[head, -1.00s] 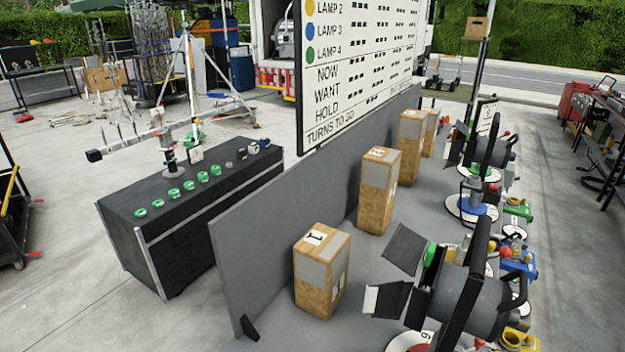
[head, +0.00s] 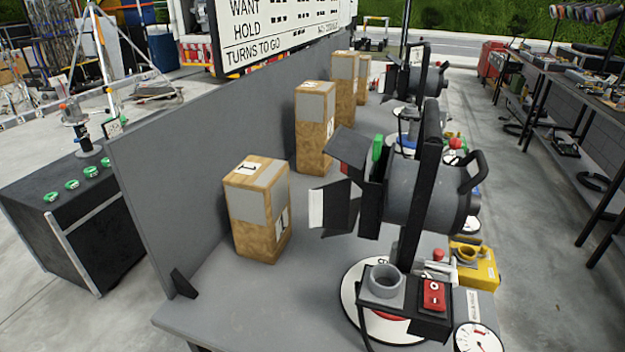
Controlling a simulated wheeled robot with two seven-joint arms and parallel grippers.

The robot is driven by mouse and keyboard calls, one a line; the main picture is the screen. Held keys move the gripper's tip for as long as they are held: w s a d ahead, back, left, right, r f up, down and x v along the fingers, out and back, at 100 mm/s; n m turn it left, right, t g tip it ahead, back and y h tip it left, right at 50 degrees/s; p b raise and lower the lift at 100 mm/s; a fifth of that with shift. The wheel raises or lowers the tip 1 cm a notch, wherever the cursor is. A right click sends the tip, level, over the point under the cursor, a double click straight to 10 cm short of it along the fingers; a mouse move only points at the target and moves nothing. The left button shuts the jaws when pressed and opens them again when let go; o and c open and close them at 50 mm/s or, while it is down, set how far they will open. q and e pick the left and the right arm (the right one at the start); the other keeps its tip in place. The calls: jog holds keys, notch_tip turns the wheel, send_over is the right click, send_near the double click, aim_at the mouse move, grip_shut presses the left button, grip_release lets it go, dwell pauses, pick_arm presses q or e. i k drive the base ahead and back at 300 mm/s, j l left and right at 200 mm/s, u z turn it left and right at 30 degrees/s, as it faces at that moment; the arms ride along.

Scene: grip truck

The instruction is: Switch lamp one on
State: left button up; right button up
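The nearest lamp (head: 425,195) is a grey and black spotlight with open barn doors and a green piece at its front. It stands on a round white base (head: 352,293) on the grey bench and faces a wooden block marked 1 (head: 262,215). In front of the lamp is a black box with a red rocker switch (head: 433,295) and a grey round socket (head: 383,281). I cannot tell the rocker's position or whether the lamp is lit. A white dial (head: 478,339) shows at the bottom edge. Neither gripper is in view.
A yellow connector box (head: 473,265) sits right of the lamp. More wooden blocks and lamps stand farther back along the bench (head: 225,305). A grey partition (head: 190,150) and a white board (head: 285,27) bound its left side. Open floor lies to the right.

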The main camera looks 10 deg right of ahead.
aim_at(434, 294)
jog(key=z, duration=0.35)
jog(key=l+z, duration=0.15)
jog(key=z, duration=0.2)
jog(key=l+z, duration=0.1)
jog(key=z, duration=0.25)
